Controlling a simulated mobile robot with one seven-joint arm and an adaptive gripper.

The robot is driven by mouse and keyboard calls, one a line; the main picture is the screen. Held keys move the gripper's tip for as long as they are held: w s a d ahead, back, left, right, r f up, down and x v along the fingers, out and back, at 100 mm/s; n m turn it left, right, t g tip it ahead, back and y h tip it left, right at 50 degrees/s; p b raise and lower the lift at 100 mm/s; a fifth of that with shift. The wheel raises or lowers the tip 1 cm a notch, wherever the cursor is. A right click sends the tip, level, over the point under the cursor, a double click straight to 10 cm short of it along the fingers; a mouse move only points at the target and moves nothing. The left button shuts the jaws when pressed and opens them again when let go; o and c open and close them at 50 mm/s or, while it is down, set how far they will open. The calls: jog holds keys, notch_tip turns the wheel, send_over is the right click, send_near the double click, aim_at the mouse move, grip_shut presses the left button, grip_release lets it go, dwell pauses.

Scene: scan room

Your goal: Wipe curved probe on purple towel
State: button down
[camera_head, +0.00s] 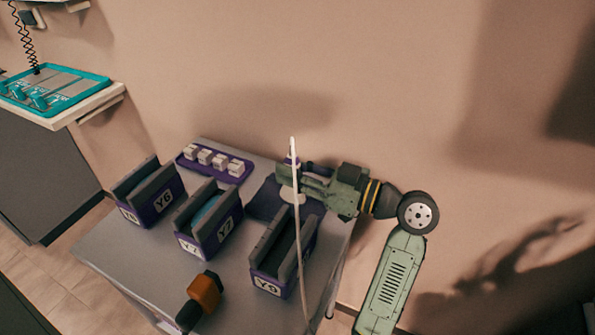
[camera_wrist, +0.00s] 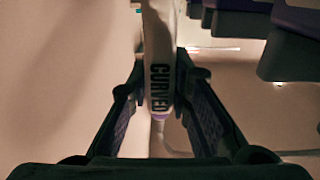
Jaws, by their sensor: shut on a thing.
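My gripper (camera_head: 290,181) is shut on the curved probe (camera_wrist: 159,60), a white body labelled CURVED with a purple band at its cable end. In the head view the probe (camera_head: 292,196) is upright with its wide white head downward, partly hidden by my gripper and the cable. The purple towel (camera_head: 262,205) lies dark and flat on the back right of the grey table. The probe's head is over or at the towel; I cannot tell whether it touches.
Purple-and-grey holders labelled Y6 (camera_head: 161,201), Y7 (camera_head: 222,225) and Y9 (camera_head: 268,286) stand on the grey table (camera_head: 150,268). A purple tray (camera_head: 186,163) with white blocks is behind. An orange-and-black object (camera_head: 205,292) lies in front. A white cable (camera_head: 299,240) hangs past Y9.

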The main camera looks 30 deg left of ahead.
jog(key=shift+s+a+b, duration=0.1)
jog(key=shift+a+b, duration=0.25)
jog(key=shift+a, duration=1.45)
jog(key=shift+d, duration=0.15)
jog(key=shift+d+b, duration=0.5)
jog(key=shift+d, duration=1.6)
jog(key=shift+r, duration=0.1)
jog(key=shift+r+p, duration=2.5)
jog(key=shift+r, duration=1.45)
